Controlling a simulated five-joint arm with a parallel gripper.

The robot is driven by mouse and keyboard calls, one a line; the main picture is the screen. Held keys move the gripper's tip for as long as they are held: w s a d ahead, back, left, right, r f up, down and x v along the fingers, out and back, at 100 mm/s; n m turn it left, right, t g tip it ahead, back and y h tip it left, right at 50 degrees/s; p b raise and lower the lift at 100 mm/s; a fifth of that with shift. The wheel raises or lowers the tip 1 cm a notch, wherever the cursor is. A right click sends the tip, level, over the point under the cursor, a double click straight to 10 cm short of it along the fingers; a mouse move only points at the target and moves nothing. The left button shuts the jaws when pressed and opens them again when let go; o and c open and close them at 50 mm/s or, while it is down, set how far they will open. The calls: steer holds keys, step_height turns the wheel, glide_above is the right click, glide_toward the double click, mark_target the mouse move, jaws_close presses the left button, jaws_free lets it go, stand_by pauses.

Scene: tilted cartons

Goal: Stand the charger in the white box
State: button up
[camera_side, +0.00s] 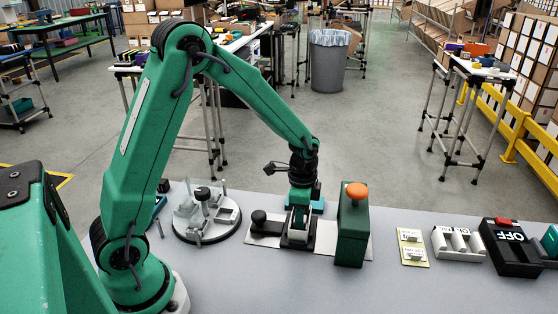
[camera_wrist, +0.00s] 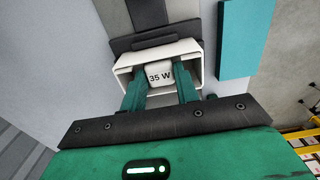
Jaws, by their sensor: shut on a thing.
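The charger (camera_wrist: 160,75) is a small white block marked "35 W", seen in the wrist view. My gripper (camera_wrist: 160,87) is shut on it, with one green finger on each side. The white box (camera_wrist: 197,64) has an open mouth that surrounds the charger and my fingertips in this view. How deep the charger sits, and whether it touches the box floor, I cannot tell.
A green block with an orange knob (camera_side: 356,190) stands close right of my gripper. A round clear fixture (camera_side: 207,232) is at left. The table's front is clear.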

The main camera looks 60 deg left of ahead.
steer(key=o, duration=1)
steer(key=c, duration=0.4)
steer(key=shift+o, duration=0.2)
steer(key=shift+r, duration=0.1)
steer(key=shift+r, duration=3.9)
